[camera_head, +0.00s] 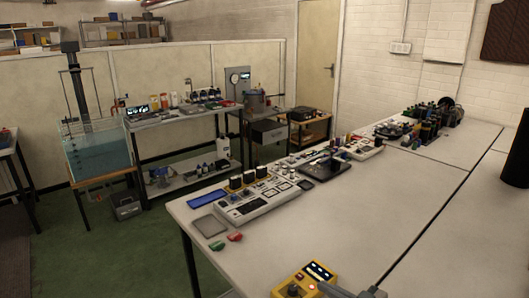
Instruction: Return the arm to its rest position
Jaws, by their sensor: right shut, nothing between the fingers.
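My right gripper (352,292) shows only as a grey piece at the bottom edge, right of the middle. It is low at the near side of the worktable (365,215), just right of a yellow device (303,281), and most of it is cut off by the frame. It is shut and empty. I cannot tell whether it touches anything. My left gripper is not in view.
A grey control console (257,203), a blue strip (208,198), a grey tray (209,226) and red and green pieces (235,237) lie on the table. A dark rounded object (517,155) is at the right edge. The table's middle is clear.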

